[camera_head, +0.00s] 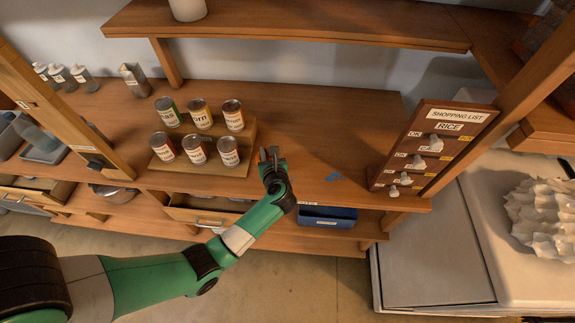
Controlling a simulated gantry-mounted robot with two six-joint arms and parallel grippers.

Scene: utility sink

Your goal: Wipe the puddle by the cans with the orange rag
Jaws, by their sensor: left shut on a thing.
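Several labelled cans (198,116) stand in two rows on a stepped wooden stand on the counter. A small blue puddle (333,177) lies on the counter, to the right of the cans and near the front edge. My left gripper (269,155) is over the counter between the cans and the puddle, just right of the stand. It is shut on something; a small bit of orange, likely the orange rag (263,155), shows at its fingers. Most of the held thing is hidden by the gripper. My right gripper is not in view.
A shopping list board (433,147) with white knobs stands right of the puddle. A blue bin (328,216) sits below the counter edge. Bottles (66,76) stand at the far left. The counter behind the puddle is clear; a shelf (300,24) hangs above.

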